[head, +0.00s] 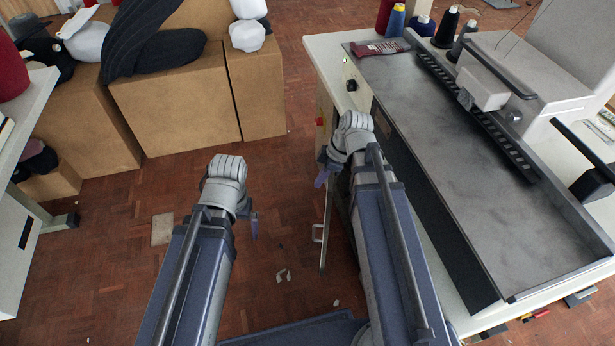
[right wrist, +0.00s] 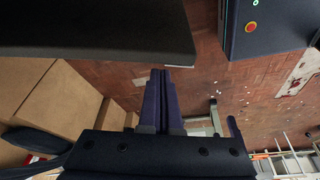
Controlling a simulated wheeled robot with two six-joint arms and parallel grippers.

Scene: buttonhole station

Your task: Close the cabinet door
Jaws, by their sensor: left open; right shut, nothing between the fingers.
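The cabinet door (head: 326,225) stands open below the sewing table, seen almost edge-on in the head view, with a pale handle (head: 316,233) on its left side. My right gripper (head: 321,179) is above and close to the door's upper part; whether it touches is unclear. In the right wrist view its purple fingers (right wrist: 160,100) are shut with nothing between them. My left gripper (head: 254,228) is open and empty, left of the door and apart from it. The cabinet's inside is mostly hidden by my right arm.
The sewing table (head: 325,65) with its grey metal top is on the right. Cardboard boxes (head: 175,100) stand at the back left, and a white table (head: 30,100) is at the left edge. The brick-coloured floor (head: 190,180) between is mostly clear, with small pale scraps.

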